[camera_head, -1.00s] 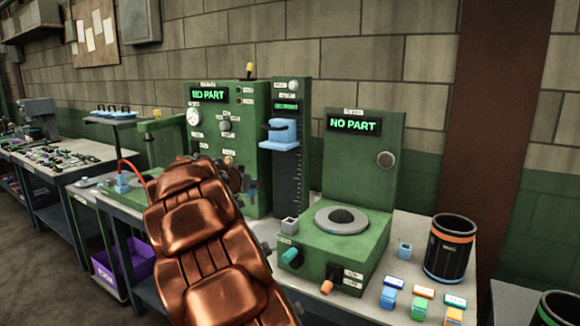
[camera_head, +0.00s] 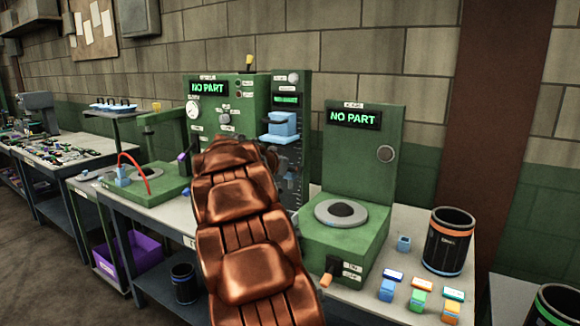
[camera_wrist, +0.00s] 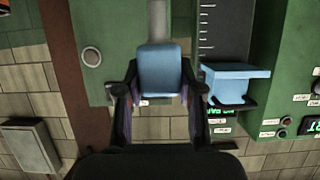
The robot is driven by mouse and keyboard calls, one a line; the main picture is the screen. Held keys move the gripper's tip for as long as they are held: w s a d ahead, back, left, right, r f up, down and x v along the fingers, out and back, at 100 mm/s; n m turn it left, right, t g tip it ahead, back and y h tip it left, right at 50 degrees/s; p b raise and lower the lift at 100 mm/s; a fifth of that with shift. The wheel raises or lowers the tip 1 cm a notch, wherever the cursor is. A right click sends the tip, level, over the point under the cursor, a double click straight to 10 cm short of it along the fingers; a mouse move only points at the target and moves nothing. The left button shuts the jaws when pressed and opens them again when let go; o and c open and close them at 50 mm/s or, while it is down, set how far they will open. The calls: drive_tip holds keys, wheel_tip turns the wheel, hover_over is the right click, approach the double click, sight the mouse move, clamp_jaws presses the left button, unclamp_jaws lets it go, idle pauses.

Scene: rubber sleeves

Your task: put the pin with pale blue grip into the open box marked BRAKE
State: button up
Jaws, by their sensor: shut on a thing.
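My gripper (camera_wrist: 160,98) is shut on the pin with pale blue grip (camera_wrist: 160,70) in the wrist view. The blue grip sits between the two dark fingers, and a grey metal shaft extends from it toward the top of the picture. In the head view my copper arm crosses the middle; my gripper shows only partly beside the green height gauge, and I cannot make out the pin there. I cannot read BRAKE on any container. A purple open box (camera_head: 146,254) stands on the lower shelf at left.
A green gauge stand with a blue slider (camera_head: 282,126) is close to my gripper. A green tester (camera_head: 346,235) reading NO PART stands right of my arm. A black bin with orange bands (camera_head: 448,243) and several coloured small parts are at right. Another dark bin (camera_head: 185,284) is on the lower shelf.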

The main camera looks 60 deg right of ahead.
drive_tip(key=shift+f+b, duration=0.85)
drive_tip(key=shift+f, duration=2.4)
drive_tip(key=shift+f+b, duration=2.4)
drive_tip(key=shift+b, duration=0.85)
drive_tip(key=shift+f+b, duration=0.3)
drive_tip(key=shift+b, duration=0.05)
drive_tip(key=o, duration=1.2)
drive_tip(key=shift+o, duration=0.2)
drive_tip(key=v, duration=1.2)
